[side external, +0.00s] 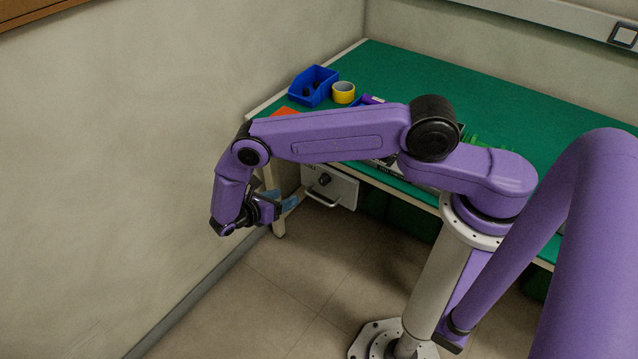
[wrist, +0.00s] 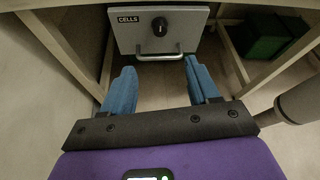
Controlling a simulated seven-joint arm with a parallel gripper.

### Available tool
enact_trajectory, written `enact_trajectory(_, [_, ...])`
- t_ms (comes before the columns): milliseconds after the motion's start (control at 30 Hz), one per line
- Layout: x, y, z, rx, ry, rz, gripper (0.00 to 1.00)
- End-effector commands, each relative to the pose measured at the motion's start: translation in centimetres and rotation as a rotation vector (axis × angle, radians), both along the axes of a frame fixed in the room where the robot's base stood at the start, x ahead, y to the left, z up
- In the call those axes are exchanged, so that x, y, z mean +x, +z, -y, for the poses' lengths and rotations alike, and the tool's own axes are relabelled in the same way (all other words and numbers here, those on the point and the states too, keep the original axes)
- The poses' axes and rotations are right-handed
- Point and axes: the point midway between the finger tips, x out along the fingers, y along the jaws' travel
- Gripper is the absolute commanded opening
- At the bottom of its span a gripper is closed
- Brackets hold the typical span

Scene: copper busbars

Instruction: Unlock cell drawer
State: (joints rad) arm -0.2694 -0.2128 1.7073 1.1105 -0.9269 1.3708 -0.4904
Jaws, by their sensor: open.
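The cell drawer (wrist: 185,34) is a light grey front under the bench, with a black "CELLS" label. It carries a round black knob (wrist: 159,26) with a pale mark and a metal bar handle (wrist: 158,57) below it. The drawer looks closed. In the side external view the drawer (side external: 341,189) hangs under the bench's front edge, left of centre. My gripper (wrist: 160,85) is open and empty, its two blue fingers pointing at the drawer from in front, apart from the handle. In the side external view my gripper (side external: 290,203) is left of the drawer.
The green bench top (side external: 420,75) holds a blue bin (side external: 313,86), a yellow tape roll (side external: 343,92) and an orange item (side external: 285,111). Bench legs flank the drawer. A dark green box (wrist: 263,38) stands under the bench at right. A wall is close at left; the floor in front is clear.

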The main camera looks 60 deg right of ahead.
Motion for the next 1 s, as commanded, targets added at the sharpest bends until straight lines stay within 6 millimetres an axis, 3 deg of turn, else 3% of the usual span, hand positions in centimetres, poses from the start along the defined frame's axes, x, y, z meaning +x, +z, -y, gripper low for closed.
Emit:
enact_trajectory(167, [-0.2, -0.6, 1.5, -0.003, -0.002, -0.004, 0.60])
enact_trajectory(800, [-1.1, -5.0, 12.3, 0.000, -0.005, -0.002, 0.60])
enact_trajectory(1000, [-1.3, -6.0, 14.8, -0.001, -0.003, 0.000, 0.60])
